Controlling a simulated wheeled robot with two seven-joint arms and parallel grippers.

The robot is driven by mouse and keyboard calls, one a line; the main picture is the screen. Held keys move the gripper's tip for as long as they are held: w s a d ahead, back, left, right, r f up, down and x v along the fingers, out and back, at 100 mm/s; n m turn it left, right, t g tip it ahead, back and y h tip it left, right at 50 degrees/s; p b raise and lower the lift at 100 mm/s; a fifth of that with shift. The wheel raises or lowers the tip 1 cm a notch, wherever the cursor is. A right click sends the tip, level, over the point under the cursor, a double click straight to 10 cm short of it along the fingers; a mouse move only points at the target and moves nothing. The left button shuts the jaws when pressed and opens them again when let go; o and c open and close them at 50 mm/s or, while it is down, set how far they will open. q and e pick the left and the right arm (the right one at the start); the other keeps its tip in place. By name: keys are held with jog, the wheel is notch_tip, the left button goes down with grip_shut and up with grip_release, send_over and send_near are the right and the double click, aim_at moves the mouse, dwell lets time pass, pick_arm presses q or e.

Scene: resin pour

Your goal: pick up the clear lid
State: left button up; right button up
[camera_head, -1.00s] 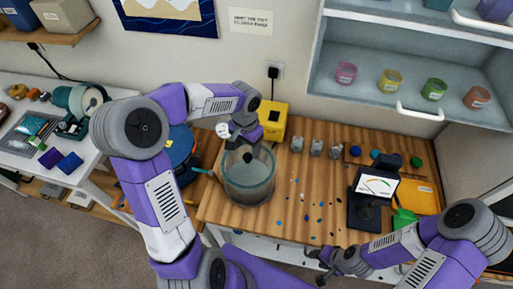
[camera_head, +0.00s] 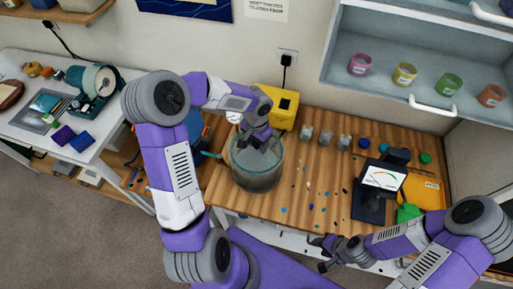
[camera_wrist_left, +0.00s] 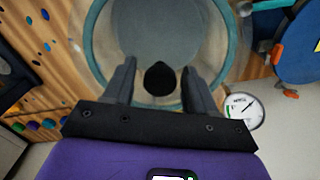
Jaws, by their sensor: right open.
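The clear lid (camera_wrist_left: 158,28) lies on top of the round glass chamber (camera_head: 256,181), which stands at the left of the wooden bench. A black knob (camera_wrist_left: 160,78) stands up from the lid. My left gripper (camera_head: 265,145) is low over the lid, and its arm partly hides the lid in the head view. In the left wrist view its fingers (camera_wrist_left: 160,68) are spread, one on each side of the knob, with a gap to both. My right gripper (camera_head: 323,254) is open and empty in front of the bench edge.
A yellow box (camera_head: 276,107) stands behind the chamber and a round gauge (camera_wrist_left: 245,110) shows beside it. Small grey cups (camera_head: 325,138), a dark meter (camera_head: 376,190) and a yellow tray (camera_head: 426,193) are to the right. Coloured flecks dot the bench between.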

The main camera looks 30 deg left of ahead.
pick_arm(q)
grip_shut()
jog(key=shift+w, duration=0.1)
